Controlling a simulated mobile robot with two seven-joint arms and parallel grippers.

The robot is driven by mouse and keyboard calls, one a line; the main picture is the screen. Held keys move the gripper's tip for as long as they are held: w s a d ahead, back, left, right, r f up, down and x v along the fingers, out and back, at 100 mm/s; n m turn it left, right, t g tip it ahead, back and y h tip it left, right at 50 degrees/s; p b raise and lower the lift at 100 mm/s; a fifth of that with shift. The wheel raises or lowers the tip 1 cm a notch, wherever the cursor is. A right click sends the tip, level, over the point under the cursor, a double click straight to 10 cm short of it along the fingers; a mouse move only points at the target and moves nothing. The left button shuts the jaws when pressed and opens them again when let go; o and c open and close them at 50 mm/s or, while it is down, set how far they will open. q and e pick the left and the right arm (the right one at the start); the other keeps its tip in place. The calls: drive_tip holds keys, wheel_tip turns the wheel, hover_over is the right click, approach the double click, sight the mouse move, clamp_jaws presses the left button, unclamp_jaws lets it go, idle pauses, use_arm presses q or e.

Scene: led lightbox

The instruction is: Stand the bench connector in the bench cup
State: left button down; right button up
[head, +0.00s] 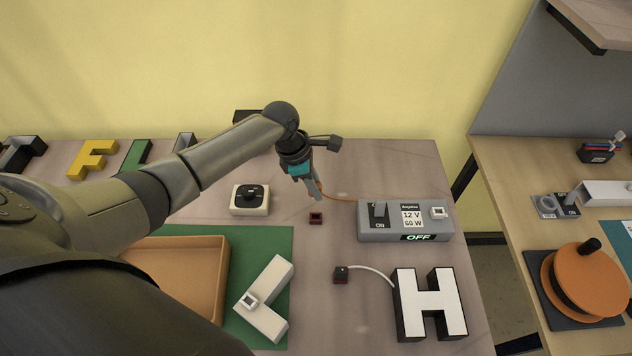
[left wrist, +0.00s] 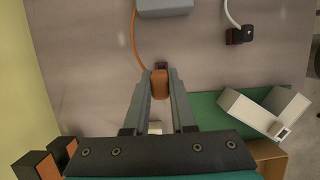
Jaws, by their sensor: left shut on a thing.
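My left gripper (head: 315,190) points down above the bench and is shut on the orange bench connector (left wrist: 160,85). The connector sits between the two grey fingers in the left wrist view, and an orange cord runs from it to the grey power box. My right gripper is out of view.
The grey power box (head: 375,232) reading OFF stands right of the cup. A dark plug (head: 341,274) on a white wire leads to the letter H (head: 430,305).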

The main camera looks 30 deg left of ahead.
use_arm(q)
drive_tip(key=shift+r+p, duration=0.1)
drive_tip(key=shift+p, duration=0.6)
drive_tip(key=b, duration=0.2)
hover_over(321, 216)
drive_tip(key=a, duration=0.1)
drive_tip(key=f, duration=0.4)
drive_tip(key=shift+s+f, duration=0.35)
drive_tip(key=shift+f, duration=0.05)
drive_tip(key=shift+f+b, duration=0.75)
drive_tip(key=shift+f, duration=0.85)
drive_tip(key=shift+p, duration=1)
drive_tip(key=shift+f+b, duration=0.85)
drive_tip(key=shift+f, duration=0.2)
drive_tip(key=c, duration=0.7)
unclamp_jaws()
drive_tip(key=shift+o, duration=0.2)
drive_tip(key=shift+r, duration=0.1)
